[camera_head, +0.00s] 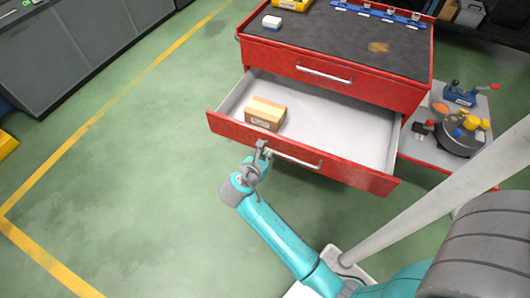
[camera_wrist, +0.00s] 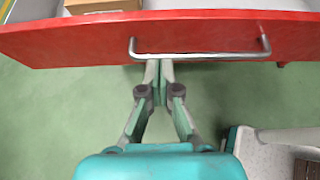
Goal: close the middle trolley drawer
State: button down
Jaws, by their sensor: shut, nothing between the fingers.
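The red trolley (camera_head: 270,50) stands with its middle drawer (camera_head: 340,174) pulled well out toward me. The drawer has a grey inside, a red front and a silver bar handle (camera_head: 297,156). In the wrist view the red front (camera_wrist: 220,30) and the handle (camera_wrist: 200,55) cross the top of the picture. My gripper (camera_head: 263,148) is shut and empty, at the drawer front by the left end of the handle. In the wrist view its fingertips (camera_wrist: 158,66) are just below the handle bar, left of its middle. I cannot tell whether they touch it.
A cardboard box (camera_head: 265,114) lies in the drawer's left part. The drawer above, with its own handle (camera_head: 324,74), is shut. A grey side shelf (camera_head: 420,148) with tools is at the right. Green floor (camera_head: 130,180) is clear at the left.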

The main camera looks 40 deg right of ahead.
aim_at(278, 144)
jog(key=x, duration=0.8)
jog(key=shift+d+f, duration=0.15)
jog(key=shift+d, duration=0.15)
